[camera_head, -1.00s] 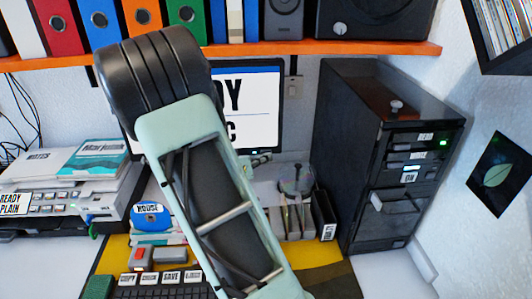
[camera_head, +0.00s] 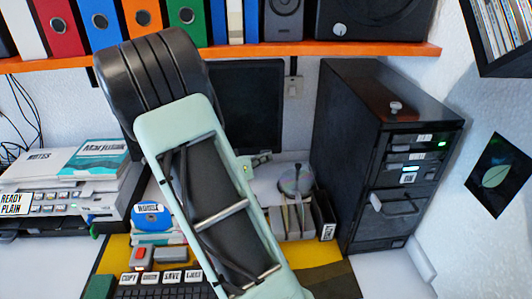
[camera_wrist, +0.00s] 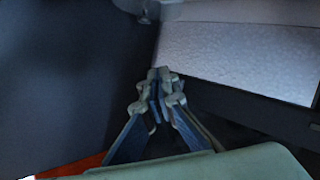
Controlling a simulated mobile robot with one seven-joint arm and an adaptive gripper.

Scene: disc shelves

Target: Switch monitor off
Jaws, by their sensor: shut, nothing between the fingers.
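The monitor (camera_head: 255,105) stands behind my arm, under the orange shelf. Its screen is dark, and its left and middle parts are hidden by my arm. In the wrist view, my gripper (camera_wrist: 160,80) is shut and empty, its fingertips together. A dark surface fills the left of that view beside the fingers. The head view shows a small pale green part beside my arm near the monitor's lower right. Whether the fingertips touch the monitor cannot be told, and its power button cannot be made out.
A black cabinet tower (camera_head: 345,150) with green lights stands right of the monitor. A printer (camera_head: 95,205) is at the left. The orange shelf (camera_head: 330,50) with binders runs above. A disc (camera_head: 297,180) stands among cases, and a keyboard (camera_head: 150,292) lies in front.

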